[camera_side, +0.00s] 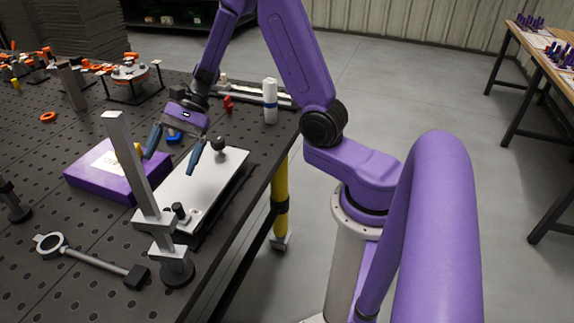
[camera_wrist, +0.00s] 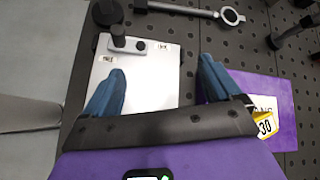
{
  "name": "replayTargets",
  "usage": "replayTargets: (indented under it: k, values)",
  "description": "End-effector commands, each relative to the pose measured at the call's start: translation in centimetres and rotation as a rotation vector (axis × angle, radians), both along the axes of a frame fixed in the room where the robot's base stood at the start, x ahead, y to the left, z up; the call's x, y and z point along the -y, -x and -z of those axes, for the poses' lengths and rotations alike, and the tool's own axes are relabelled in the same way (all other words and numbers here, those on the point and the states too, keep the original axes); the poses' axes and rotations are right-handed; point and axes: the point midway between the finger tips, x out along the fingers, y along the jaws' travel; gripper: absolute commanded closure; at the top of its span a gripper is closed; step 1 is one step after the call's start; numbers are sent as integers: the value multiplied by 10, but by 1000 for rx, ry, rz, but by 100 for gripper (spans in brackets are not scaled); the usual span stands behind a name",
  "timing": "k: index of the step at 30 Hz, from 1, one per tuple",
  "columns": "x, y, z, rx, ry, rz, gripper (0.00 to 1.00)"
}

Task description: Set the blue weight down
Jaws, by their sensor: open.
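My gripper (camera_side: 170,164) is open, its two blue fingers spread above the silver plate (camera_side: 203,187), with nothing visible between them. In the wrist view my gripper (camera_wrist: 161,68) also shows empty over the silver plate (camera_wrist: 150,82). A small blue object (camera_side: 174,137), probably the blue weight, shows just behind my gripper near the plate's far end. It is partly hidden, so I cannot tell whether it touches the plate. The wrist view does not show it clearly.
A purple box (camera_side: 100,180) lies left of the plate. A grey upright post (camera_side: 137,172) stands close in front of my gripper. A ring-ended bar (camera_side: 92,260) lies near the front. A white bottle (camera_side: 270,101) stands behind. The table's right edge is close to the plate.

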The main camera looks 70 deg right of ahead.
Motion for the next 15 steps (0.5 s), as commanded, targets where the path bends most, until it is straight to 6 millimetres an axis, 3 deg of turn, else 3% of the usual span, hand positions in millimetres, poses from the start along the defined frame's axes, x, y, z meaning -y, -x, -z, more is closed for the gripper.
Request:
replayTargets:
  k: [6,15]
  values:
    - [-30,66,-8,109,122,-403,9]
    - [-34,149,-14,302,270,-941,9]
